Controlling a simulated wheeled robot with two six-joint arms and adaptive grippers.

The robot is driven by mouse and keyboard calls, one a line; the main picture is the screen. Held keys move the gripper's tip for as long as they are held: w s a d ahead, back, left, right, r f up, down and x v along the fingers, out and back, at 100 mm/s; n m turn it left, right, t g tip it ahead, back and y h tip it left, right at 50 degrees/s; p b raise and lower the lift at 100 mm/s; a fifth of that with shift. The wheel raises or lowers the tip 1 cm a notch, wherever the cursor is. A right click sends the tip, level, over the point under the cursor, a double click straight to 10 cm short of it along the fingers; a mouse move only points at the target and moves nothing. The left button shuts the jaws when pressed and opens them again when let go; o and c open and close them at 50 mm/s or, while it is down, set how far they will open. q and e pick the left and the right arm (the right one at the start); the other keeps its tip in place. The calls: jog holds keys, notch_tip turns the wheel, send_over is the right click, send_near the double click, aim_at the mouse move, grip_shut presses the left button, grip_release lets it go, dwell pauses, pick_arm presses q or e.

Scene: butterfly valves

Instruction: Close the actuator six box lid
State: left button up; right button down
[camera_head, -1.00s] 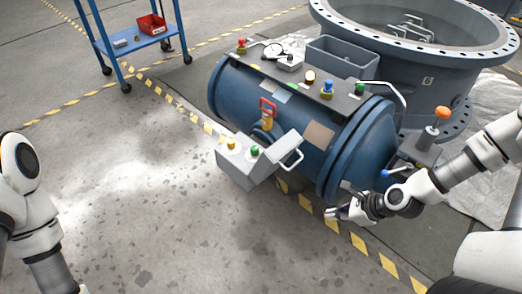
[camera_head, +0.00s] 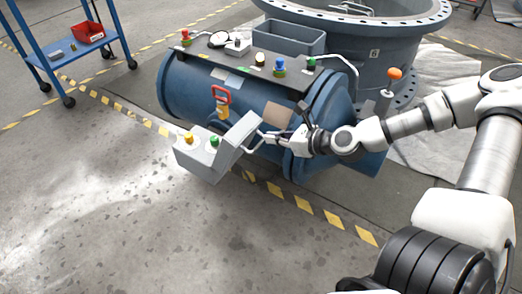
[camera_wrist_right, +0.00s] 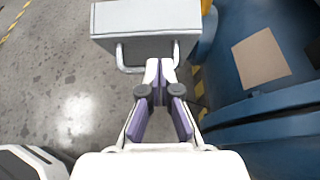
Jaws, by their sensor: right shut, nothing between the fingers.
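The grey actuator box (camera_head: 190,162) is at the near side of the blue valve cylinder, with a yellow and a green button on its top. Its lid (camera_head: 237,143) stands tilted up and open at the box's right side. A metal bar handle (camera_head: 255,146) sticks out from the lid to the right. In the right wrist view, the lid (camera_wrist_right: 145,20) and its handle (camera_wrist_right: 123,62) are just ahead of the fingers. My right gripper (camera_head: 270,138) is shut and empty, with its tips at the handle; I cannot tell whether they touch. My left gripper is out of view.
The blue cylinder (camera_head: 190,90) lies behind the box, with a red-handled lever (camera_head: 221,96) close to the lid. A large grey flanged ring (camera_head: 360,60) stands behind. A blue cart (camera_head: 68,52) is at the upper left. The floor in front is clear.

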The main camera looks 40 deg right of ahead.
aim_at(251, 135)
jog(key=b+x, duration=0.1)
jog(key=b, duration=0.1)
jog(key=b+x, duration=0.1)
jog(key=x, duration=0.1)
jog(key=shift+w+f+b, duration=0.15)
jog(key=shift+f+b, duration=0.2)
jog(key=shift+f, duration=0.05)
jog(key=shift+w+a+r, duration=0.1)
jog(key=shift+w+a, duration=0.1)
jog(key=shift+w, duration=0.15)
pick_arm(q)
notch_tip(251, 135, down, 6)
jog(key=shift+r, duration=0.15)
pick_arm(e)
jog(key=shift+r, duration=0.1)
